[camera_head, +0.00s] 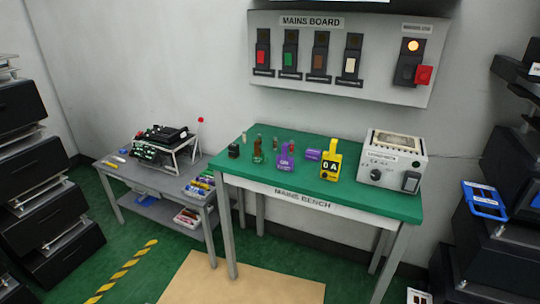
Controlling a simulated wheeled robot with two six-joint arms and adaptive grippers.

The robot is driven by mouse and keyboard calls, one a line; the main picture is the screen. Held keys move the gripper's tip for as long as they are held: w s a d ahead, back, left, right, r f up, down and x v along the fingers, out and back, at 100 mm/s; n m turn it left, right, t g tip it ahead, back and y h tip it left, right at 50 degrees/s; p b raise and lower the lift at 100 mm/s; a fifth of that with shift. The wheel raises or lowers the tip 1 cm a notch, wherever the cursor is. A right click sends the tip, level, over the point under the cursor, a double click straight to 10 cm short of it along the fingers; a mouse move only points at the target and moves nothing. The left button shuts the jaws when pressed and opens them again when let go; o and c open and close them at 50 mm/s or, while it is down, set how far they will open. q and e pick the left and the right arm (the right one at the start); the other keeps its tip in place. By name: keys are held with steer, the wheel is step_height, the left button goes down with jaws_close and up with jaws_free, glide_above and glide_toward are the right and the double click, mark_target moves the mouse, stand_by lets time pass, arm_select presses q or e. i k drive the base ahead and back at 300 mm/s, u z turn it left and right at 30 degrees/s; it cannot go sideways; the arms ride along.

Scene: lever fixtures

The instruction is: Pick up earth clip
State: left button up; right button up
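I cannot single out the earth clip for certain. Several small items stand on the green-topped mains bench (345,194), among them a green and brown upright piece (257,152), a dark round piece (233,151) and a purple tagged piece (285,158). A yellow tag marked with dark characters (331,162) stands to their right. They are too small to make out in detail. Neither of my grippers is in view.
A grey meter box (393,160) stands at the bench's right end. The mains board (340,60) with several levers hangs behind. A grey side table (160,180) holds a black device and small parts. Black stacked units flank both sides.

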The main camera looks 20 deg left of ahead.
mark_target(258, 156)
steer(key=u, duration=0.3)
steer(key=i, duration=1.15)
steer(key=z, duration=0.35)
